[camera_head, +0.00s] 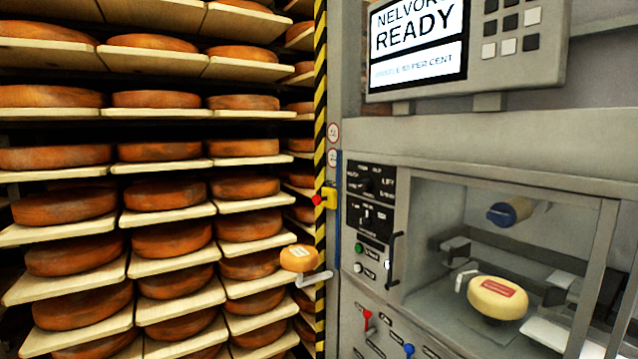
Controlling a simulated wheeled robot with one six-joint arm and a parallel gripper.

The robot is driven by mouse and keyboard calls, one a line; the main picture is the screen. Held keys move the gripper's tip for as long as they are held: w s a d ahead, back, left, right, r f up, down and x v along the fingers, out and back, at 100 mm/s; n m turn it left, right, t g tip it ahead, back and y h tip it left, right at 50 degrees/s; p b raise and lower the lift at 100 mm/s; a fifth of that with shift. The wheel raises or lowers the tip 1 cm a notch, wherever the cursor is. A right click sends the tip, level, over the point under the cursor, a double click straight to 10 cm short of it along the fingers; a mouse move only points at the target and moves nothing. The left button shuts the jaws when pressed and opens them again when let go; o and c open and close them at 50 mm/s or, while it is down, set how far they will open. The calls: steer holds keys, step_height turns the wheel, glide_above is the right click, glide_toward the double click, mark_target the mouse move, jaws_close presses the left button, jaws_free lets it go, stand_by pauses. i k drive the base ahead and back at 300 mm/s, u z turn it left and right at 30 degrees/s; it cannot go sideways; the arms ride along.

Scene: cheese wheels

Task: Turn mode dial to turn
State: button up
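A black control panel (371,195) is on the grey machine's front, left of the windowed chamber. It carries an upper dial (371,183) and a lower dial (373,217), both dark with small white lettering around them. The lettering is too small to read, so I cannot tell which is the mode dial or where either points. My gripper is not in view.
A green button (360,249), white button (358,267) and black handle (394,260) are near the panel. Red (368,321) and blue (409,350) levers are below. A yellow cheese (497,298) lies in the chamber. The screen (417,40) reads READY. Cheese racks (150,220) fill the left.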

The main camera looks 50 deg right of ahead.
mark_target(363, 185)
steer(key=z, duration=0.15)
steer(key=i, duration=0.9)
steer(key=z, duration=0.4)
